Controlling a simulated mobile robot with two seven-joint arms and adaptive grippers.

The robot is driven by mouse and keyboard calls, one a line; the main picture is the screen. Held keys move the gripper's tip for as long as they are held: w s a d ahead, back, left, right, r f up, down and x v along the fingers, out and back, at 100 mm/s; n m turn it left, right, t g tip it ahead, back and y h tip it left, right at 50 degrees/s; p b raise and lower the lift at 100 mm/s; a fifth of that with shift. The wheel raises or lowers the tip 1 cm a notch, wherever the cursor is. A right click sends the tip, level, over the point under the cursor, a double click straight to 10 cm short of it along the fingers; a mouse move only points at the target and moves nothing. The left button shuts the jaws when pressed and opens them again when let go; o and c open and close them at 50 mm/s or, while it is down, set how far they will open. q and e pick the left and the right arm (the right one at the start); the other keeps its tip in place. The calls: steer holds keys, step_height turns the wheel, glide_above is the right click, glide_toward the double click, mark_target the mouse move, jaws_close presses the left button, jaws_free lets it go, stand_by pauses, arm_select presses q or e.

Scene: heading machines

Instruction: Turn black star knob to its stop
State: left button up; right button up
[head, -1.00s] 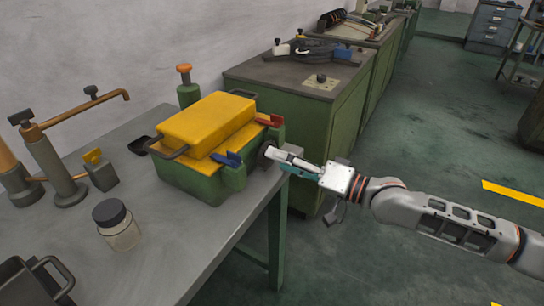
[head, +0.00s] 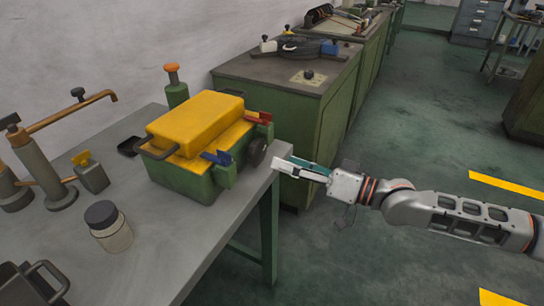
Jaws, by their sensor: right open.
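A dark round knob (head: 256,152), the likely black star knob, sits on the right side of a green box (head: 185,180) with a yellow top (head: 197,122). Its lobes are too small to make out. My right gripper (head: 282,164) is open and empty, to the right of the knob and apart from it, at the table's right edge. Its fingers point left towards the knob. Red (head: 258,117) and blue (head: 217,157) levers sit on the box near the knob. My left gripper is not in view.
The box stands on a grey table (head: 185,242). A jar (head: 108,227), a small block with a yellow top (head: 91,172) and a copper-piped fitting (head: 47,165) stand left. A green cabinet (head: 318,125) with another small black knob (head: 308,75) stands behind. Floor at right is clear.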

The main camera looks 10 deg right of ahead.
mark_target(261, 155)
steer(key=w+a+n, duration=0.1)
steer(key=a, duration=0.1)
steer(key=w+a+n, duration=0.2)
steer(key=w+a, duration=0.1)
steer(key=shift+w+a+f+p, duration=0.1)
steer(key=shift+a+p, duration=0.2)
steer(key=shift+p, duration=0.1)
steer(key=c, duration=1.1)
